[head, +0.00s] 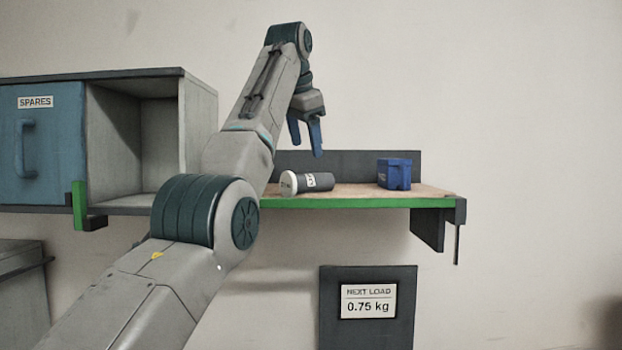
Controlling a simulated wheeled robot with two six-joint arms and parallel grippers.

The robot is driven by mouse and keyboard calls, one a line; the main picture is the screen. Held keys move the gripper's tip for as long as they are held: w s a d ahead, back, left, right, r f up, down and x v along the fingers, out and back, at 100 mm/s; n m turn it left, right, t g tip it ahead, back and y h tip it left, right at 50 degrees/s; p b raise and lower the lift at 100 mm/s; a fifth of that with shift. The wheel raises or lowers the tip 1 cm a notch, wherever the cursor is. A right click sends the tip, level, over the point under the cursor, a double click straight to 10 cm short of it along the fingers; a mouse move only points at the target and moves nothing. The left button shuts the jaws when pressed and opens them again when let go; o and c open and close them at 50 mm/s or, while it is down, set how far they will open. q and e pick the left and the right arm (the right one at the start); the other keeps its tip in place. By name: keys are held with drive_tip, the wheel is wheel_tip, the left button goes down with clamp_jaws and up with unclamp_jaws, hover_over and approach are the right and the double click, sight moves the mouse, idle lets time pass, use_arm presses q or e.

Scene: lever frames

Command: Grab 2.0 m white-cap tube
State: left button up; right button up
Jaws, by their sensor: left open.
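A dark grey tube with a white cap (308,183) lies on its side on the green-edged shelf (385,202), its cap end to the left. A small label is on its body, but the writing is too small to read. My left gripper (307,150) is above the tube, fingers pointing down, open and empty. A gap shows between its fingertips and the tube. My left arm crosses in front of the shelf's left end and hides it. My right gripper is not in view.
A blue box (395,174) stands on the shelf to the right of the tube, with bare shelf between them. A cabinet (200,120) with a blue SPARES door (50,140) is at left. A 0.75 kg sign (368,302) is below.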

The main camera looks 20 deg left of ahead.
sight(311, 175)
use_arm(q)
drive_tip(key=x, duration=0.4)
drive_tip(key=shift+w+a, duration=0.3)
drive_tip(key=shift+w, duration=0.05)
drive_tip(key=shift+d+f+p, duration=0.35)
drive_tip(key=shift+f+p, duration=0.1)
drive_tip(key=shift+f, duration=0.25)
drive_tip(key=p+x, duration=0.1)
drive_tip(key=x, duration=0.2)
drive_tip(key=shift+w+r, duration=0.1)
drive_tip(key=shift+w+a+f, duration=0.1)
drive_tip(key=shift+w+f, duration=0.15)
drive_tip(key=shift+f, duration=0.1)
drive_tip(key=shift+s+r, duration=0.15)
drive_tip(key=shift+s, duration=0.15)
drive_tip(key=shift+w+f, duration=0.2)
drive_tip(key=shift+f, duration=0.15)
drive_tip(key=shift+s, duration=0.15)
